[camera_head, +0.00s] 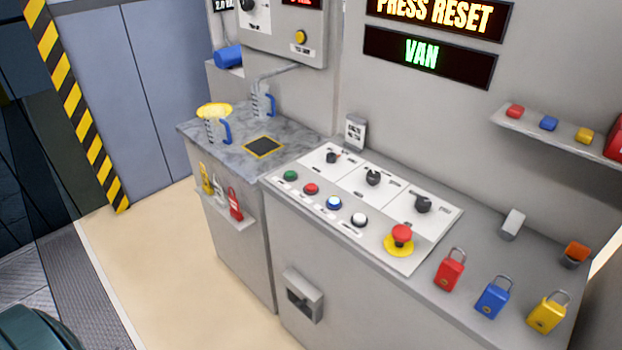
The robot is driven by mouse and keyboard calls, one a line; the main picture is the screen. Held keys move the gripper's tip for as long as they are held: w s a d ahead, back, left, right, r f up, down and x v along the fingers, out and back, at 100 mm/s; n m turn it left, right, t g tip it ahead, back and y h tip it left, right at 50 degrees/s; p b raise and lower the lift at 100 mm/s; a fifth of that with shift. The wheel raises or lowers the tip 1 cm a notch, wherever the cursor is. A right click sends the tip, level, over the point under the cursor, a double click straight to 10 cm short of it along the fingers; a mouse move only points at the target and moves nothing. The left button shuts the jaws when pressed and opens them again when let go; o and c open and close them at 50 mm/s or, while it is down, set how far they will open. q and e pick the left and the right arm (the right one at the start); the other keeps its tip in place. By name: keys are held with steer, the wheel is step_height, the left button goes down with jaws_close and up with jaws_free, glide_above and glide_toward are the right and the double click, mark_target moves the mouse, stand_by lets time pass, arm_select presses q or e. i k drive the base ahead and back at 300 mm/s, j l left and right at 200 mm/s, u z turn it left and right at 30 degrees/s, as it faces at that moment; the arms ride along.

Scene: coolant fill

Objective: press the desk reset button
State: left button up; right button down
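The desk control panel (336,242) is a white plate on the grey desk. Along its front edge are a green button (290,175), a red button (311,188), a blue button (334,203) and a white button (359,219). A red mushroom button (402,233) on a yellow base stands at the panel's right end. The labels are too small to read, so I cannot tell by text which is the reset button. A wall display (441,15) reads "PRESS RESET". Neither of my grippers is in view.
Black knobs (373,177) stand behind the buttons. Red (450,271), blue (493,298) and yellow (547,313) padlocks stand right of the panel. A marble-topped counter (215,151) with two jugs is at left. The floor (165,262) before the desk looks clear.

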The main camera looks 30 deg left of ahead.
mark_target(334, 202)
steer(key=i+j, duration=0.1)
steer(key=j, duration=0.35)
steer(key=i+j, duration=0.15)
steer(key=j, duration=0.25)
steer(key=i+j, duration=0.1)
steer(key=j, duration=0.35)
